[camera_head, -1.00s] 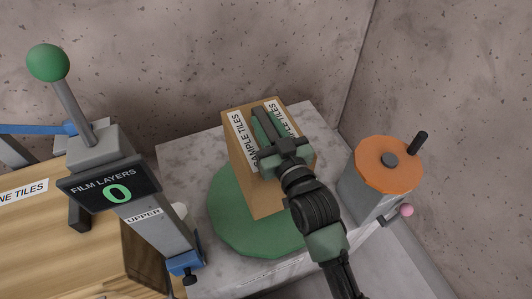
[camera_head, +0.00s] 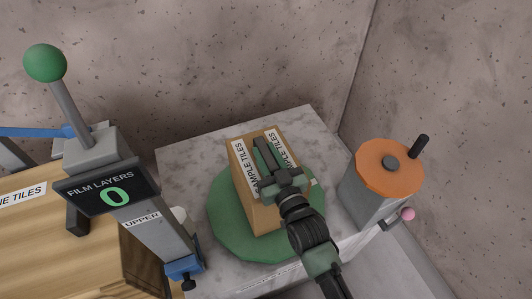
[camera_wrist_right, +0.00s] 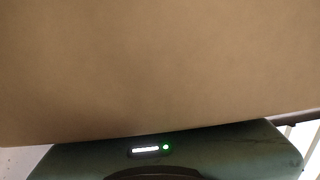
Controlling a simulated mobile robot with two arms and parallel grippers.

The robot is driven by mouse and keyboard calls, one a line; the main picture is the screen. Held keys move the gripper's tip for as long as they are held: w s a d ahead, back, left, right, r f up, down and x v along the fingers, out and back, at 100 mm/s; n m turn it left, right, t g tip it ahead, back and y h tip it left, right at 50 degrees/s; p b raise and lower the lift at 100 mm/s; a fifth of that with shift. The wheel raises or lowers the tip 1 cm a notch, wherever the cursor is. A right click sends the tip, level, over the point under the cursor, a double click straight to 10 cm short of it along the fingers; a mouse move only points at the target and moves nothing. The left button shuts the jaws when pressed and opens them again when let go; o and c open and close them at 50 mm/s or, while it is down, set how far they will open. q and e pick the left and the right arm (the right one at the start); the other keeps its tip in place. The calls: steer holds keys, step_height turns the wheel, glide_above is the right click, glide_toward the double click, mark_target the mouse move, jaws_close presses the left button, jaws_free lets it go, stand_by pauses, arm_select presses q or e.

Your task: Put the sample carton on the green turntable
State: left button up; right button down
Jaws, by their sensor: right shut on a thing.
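The sample carton (camera_head: 248,198) is a tall brown box with white "SAMPLE TILES" labels on top. It stands upright over the middle of the green turntable (camera_head: 224,222). Its lower end looks at or very near the disc; I cannot tell for sure whether it touches. My right gripper (camera_head: 264,158) reaches over the carton's top and is shut on it. In the right wrist view the carton's brown face (camera_wrist_right: 160,70) fills most of the picture, above the dark green gripper body. My left gripper is not in view.
A grey device with an orange disc and dark crank (camera_head: 390,165) stands right of the turntable. A grey post with a "FILM LAYERS 0" display (camera_head: 112,192) and green-knobbed lever (camera_head: 45,63) stands left. The stone slab (camera_head: 185,160) is bare behind the turntable. Walls close off the back and right.

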steer(key=shift+r, duration=0.2)
steer(key=shift+f, duration=0.15)
steer(key=c, duration=1.1)
jaws_free()
steer(key=shift+f, duration=0.15)
steer(key=b+v, duration=0.1)
steer(key=v, duration=1.1)
